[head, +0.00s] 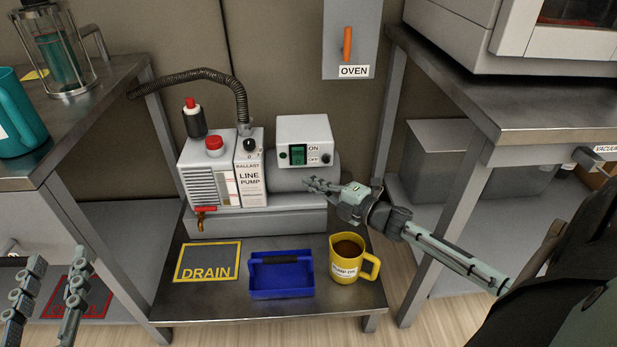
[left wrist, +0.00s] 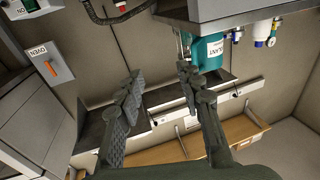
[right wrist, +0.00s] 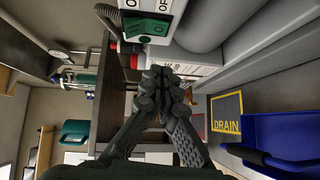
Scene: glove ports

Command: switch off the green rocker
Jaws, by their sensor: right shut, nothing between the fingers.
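The green rocker (head: 298,154) is on the front of a white switch box (head: 305,130) on the line pump, with ON printed at its upper right and OFF at its lower right. It also shows in the right wrist view (right wrist: 148,28), near the top edge. My right gripper (head: 310,183) is shut and empty, its tips a little below and to the right of the rocker in the head view. In the right wrist view its tips (right wrist: 160,72) appear apart from the rocker. My left gripper (head: 52,275) is open and empty at the lower left, far from the pump.
A blue tray (head: 282,283), a yellow mug (head: 346,263) of brown liquid and a DRAIN mat (head: 208,262) lie before the pump (head: 250,178). A red button (head: 214,143) and black knob sit left of the switch box. An orange OVEN handle (head: 347,44) is above.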

